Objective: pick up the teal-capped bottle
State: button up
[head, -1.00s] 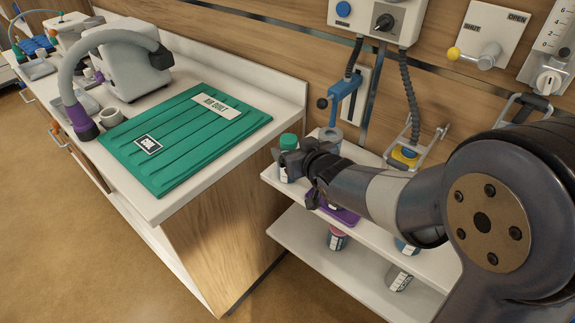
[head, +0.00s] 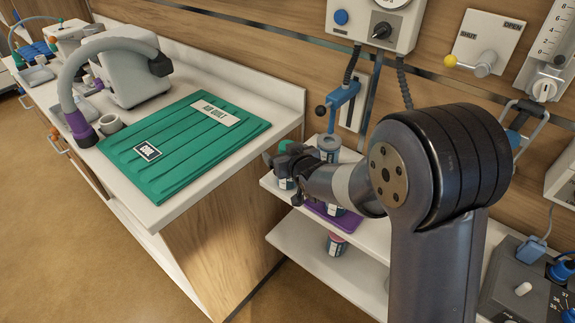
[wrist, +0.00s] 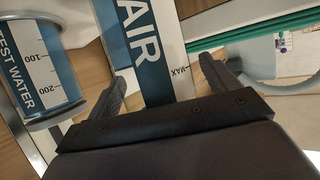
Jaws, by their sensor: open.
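The teal-capped bottle (head: 284,146) stands on the upper white shelf in the head view. Only part of its green-teal cap and a bit of its lower body show; my gripper hides the rest. My gripper (head: 272,162) is at the bottle, in front of it in this view; I cannot tell whether they touch. In the wrist view my gripper (wrist: 165,85) has its two fingers apart. A blue-and-white surface lettered AIR (wrist: 140,40) shows between and beyond them; I cannot tell whether it belongs to the bottle.
A clear container marked TEST WATER (wrist: 40,70) is close left of the fingers in the wrist view. A purple mat (head: 340,219) lies on the shelf (head: 373,238). The counter (head: 150,212) with a green quilt (head: 185,150) is left.

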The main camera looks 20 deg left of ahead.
jog(key=c, duration=1.2)
jog(key=shift+c, duration=0.2)
jog(key=shift+r, duration=0.2)
